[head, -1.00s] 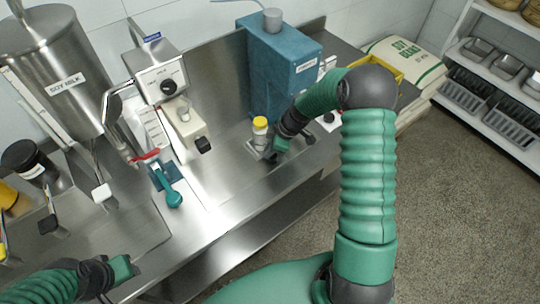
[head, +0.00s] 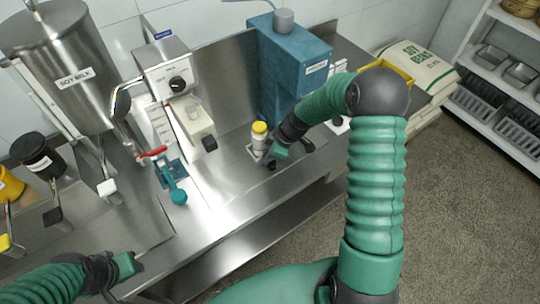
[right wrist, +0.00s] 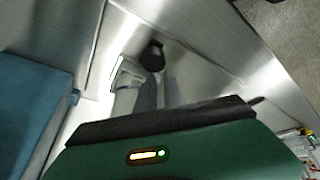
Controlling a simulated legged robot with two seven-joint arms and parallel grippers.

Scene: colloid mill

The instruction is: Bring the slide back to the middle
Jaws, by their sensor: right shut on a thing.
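The slide is a small metal plate (head: 250,152) low on the steel bench, with a yellow-capped bottle (head: 259,135) standing upright on or against it. A black knob (head: 270,165) sits at its front side. In the right wrist view the knob (right wrist: 152,55) and a pale metal piece (right wrist: 125,78) show just beyond my gripper body. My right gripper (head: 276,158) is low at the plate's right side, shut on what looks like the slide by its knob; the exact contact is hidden. My left gripper (head: 124,264) hangs at the lower left, away from it; its jaws are unclear.
The blue machine (head: 290,70) stands behind my right gripper. The mill's pale spout (head: 192,118) and a teal lever (head: 176,190) are to the left. A soy milk tank (head: 75,75) stands at the far left. The bench front (head: 235,200) is clear.

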